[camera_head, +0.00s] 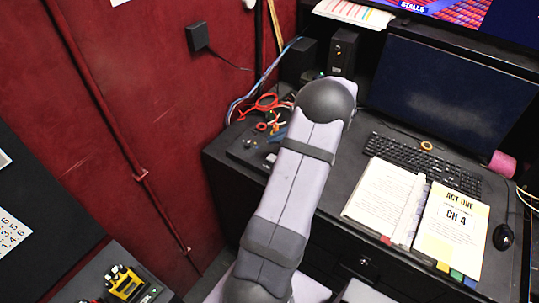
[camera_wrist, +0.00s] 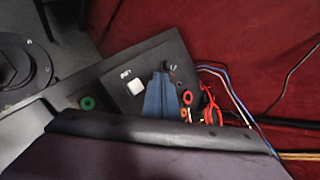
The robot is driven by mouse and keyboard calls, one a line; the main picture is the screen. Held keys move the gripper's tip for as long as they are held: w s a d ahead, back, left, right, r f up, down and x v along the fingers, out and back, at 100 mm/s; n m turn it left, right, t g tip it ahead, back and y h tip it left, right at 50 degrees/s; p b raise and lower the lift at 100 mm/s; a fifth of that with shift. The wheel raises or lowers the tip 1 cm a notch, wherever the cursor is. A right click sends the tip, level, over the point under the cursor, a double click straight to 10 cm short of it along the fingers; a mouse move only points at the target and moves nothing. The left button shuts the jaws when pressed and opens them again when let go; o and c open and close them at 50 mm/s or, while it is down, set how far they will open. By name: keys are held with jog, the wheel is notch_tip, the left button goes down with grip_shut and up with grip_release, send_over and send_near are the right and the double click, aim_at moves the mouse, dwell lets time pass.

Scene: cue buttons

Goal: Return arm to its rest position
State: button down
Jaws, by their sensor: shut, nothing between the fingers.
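My arm rises from the bottom middle of the head view toward the desk, with its dark rounded joint near the desk's left part. In the wrist view the blue-grey fingers of my gripper (camera_wrist: 161,76) are together and empty, over a dark panel (camera_wrist: 112,88). I cannot tell whether the fingertips touch the panel.
Red cables (camera_head: 264,104) lie beside the panel, near the red wall (camera_head: 150,80). The desk holds a keyboard (camera_head: 410,155), an open script binder (camera_head: 450,222), a mouse (camera_head: 503,237) and a dark monitor (camera_head: 440,85). A yellow-black device (camera_head: 124,282) stands at lower left.

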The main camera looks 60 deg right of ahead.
jog(key=w+a+r+n+g+y, duration=0.1)
jog(key=w+a+n+g, duration=0.3)
jog(key=a, duration=0.8)
jog(key=w+a+n+g+y, duration=0.15)
jog(key=w+a+n, duration=0.35)
jog(key=a, duration=0.7)
jog(key=s+a+n+g+h, duration=0.1)
jog(key=s+a+n+h, duration=0.1)
jog(key=s+a+n, duration=0.3)
jog(key=s+a+n+g+h, duration=0.2)
jog(key=s+a+n, duration=0.4)
jog(key=a+n, duration=0.4)
jog(key=shift+s+a+f+n+b, duration=0.25)
jog(key=shift+a+n+b, duration=0.15)
jog(key=shift+a, duration=2)
jog(key=shift+g, duration=0.25)
